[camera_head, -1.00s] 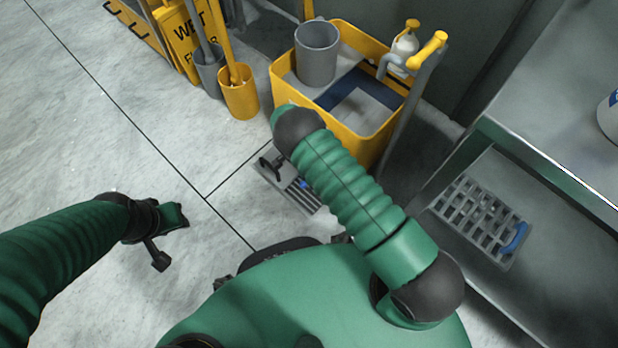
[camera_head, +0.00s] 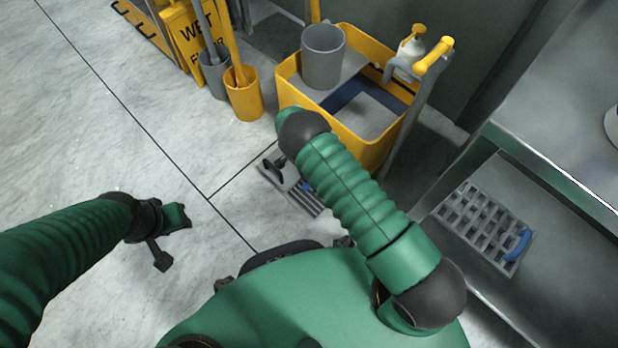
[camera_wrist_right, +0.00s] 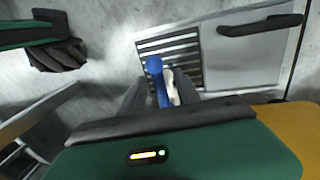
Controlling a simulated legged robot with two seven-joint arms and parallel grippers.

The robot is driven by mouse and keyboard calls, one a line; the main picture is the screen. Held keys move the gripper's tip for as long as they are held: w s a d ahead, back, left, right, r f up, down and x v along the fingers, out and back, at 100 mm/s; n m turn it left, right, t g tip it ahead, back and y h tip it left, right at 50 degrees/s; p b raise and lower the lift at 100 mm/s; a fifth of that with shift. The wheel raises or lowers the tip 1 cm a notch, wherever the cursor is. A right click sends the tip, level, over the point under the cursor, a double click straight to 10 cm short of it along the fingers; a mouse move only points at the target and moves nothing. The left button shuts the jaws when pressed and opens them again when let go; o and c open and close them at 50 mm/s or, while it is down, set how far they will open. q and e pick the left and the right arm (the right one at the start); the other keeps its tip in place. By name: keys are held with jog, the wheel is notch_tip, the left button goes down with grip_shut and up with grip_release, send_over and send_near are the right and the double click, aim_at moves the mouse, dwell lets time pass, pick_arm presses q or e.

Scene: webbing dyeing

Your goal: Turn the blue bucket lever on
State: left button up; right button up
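A short blue lever (camera_wrist_right: 157,80) shows in the right wrist view above a slatted grate, with a whitish lever (camera_wrist_right: 172,88) close on its right. My right gripper (camera_wrist_right: 160,98) has its grey fingers apart, one on each side of these levers. I cannot tell whether a finger touches the blue lever. In the head view a small blue part (camera_head: 306,187) shows by the grate, and my right arm hides the right gripper. My left gripper (camera_head: 170,238) hangs over the floor at left, with nothing visible in it; its finger opening is unclear.
A yellow mop bucket (camera_head: 342,128) with a grey pail (camera_head: 322,57) on it stands beyond my right arm. A yellow holder (camera_head: 243,94) and wet-floor sign (camera_head: 186,40) stand at the back. A metal counter (camera_head: 560,150) is at right. The left floor is clear.

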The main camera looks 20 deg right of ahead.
jog(key=w+a+r+p, duration=0.1)
jog(key=w+r+p, duration=0.2)
jog(key=r+p, duration=0.5)
jog(key=shift+a+r+p, duration=0.15)
jog(key=shift+r+p, duration=0.15)
jog(key=shift+r, duration=3.9)
